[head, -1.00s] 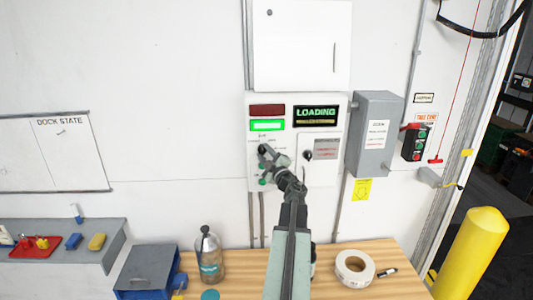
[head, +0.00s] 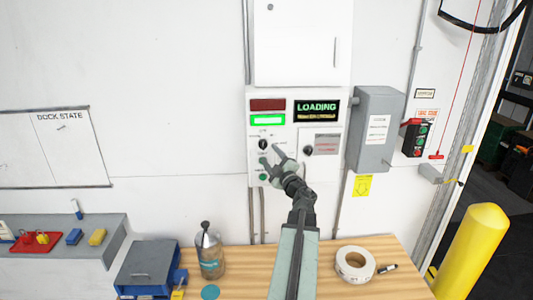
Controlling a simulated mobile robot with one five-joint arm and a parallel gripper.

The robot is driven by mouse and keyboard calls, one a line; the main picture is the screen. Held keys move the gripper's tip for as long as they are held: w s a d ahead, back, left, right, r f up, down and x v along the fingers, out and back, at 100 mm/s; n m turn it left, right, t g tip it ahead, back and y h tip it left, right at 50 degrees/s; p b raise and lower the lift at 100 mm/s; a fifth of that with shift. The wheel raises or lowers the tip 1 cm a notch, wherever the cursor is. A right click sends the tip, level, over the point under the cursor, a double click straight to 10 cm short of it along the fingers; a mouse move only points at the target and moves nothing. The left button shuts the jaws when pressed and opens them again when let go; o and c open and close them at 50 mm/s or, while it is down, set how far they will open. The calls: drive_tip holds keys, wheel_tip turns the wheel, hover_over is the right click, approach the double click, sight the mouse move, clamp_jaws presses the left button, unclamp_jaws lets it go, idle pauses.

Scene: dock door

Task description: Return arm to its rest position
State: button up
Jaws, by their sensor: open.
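My gripper (head: 271,154) is at the end of my raised arm, in front of the lower left part of the white control panel (head: 329,168). Its two fingers are spread apart with nothing between them. A black knob (head: 263,144) shows just above the fingers, apart from them as far as I can see. A green button (head: 264,177) shows below the fingers. The panel has a lit green lamp (head: 268,120), a dark red lamp (head: 267,105) and a display (head: 316,110) reading LOADING. A second black knob (head: 308,150) is at its right.
A wooden bench (head: 335,292) below holds a bottle (head: 210,257), a tape roll (head: 355,264) and a marker (head: 387,269). A blue-grey box (head: 148,265) stands left. A grey box (head: 375,130) is on the wall, right of the panel. A yellow bollard (head: 470,255) stands at far right.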

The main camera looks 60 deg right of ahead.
drive_tip(key=shift+v, duration=1.05)
